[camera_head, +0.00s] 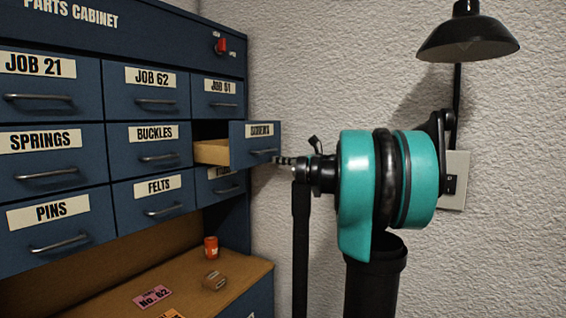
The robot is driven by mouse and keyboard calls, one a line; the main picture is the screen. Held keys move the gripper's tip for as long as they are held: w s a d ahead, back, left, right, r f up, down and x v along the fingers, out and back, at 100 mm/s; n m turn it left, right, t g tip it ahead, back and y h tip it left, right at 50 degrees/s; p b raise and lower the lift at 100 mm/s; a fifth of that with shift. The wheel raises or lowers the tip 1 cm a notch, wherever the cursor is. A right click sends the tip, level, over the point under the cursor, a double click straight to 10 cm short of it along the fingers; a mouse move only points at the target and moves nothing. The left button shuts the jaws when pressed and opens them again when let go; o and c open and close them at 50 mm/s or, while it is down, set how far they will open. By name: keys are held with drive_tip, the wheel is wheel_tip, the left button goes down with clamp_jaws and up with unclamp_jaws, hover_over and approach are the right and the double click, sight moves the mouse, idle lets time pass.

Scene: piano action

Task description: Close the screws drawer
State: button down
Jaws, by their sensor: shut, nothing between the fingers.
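The screws drawer (252,144) is pulled out of the blue parts cabinet (120,28). It is in the middle row of the right column, and its light wooden side (211,152) shows. Its front has a "SCREWS" label and a metal handle. My gripper (280,160) is shut and empty. Its tip is at the right end of the drawer front, near the handle; I cannot tell whether it touches. My teal and black arm reaches in from the right.
The other drawers, such as buckles (157,146) and Job 51 (217,98), are shut. A red knob (221,45) is at the upper right. An orange cup (211,247), a small brown block (214,281) and a pink card (152,297) lie on the wooden ledge. A black lamp (467,36) hangs at the right.

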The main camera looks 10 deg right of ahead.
drive_tip(key=x, duration=1.2)
drive_tip(key=shift+w+a+f, duration=0.1)
drive_tip(key=shift+w+a, duration=0.15)
drive_tip(key=shift+w, duration=0.05)
drive_tip(key=shift+s+d, duration=0.35)
drive_tip(key=shift+s, duration=0.05)
drive_tip(key=s+v, duration=0.1)
drive_tip(key=v, duration=1.2)
drive_tip(key=x, duration=1.4)
drive_tip(key=shift+w+a+f, duration=0.1)
drive_tip(key=shift+w+f, duration=0.05)
drive_tip(key=shift+f, duration=0.1)
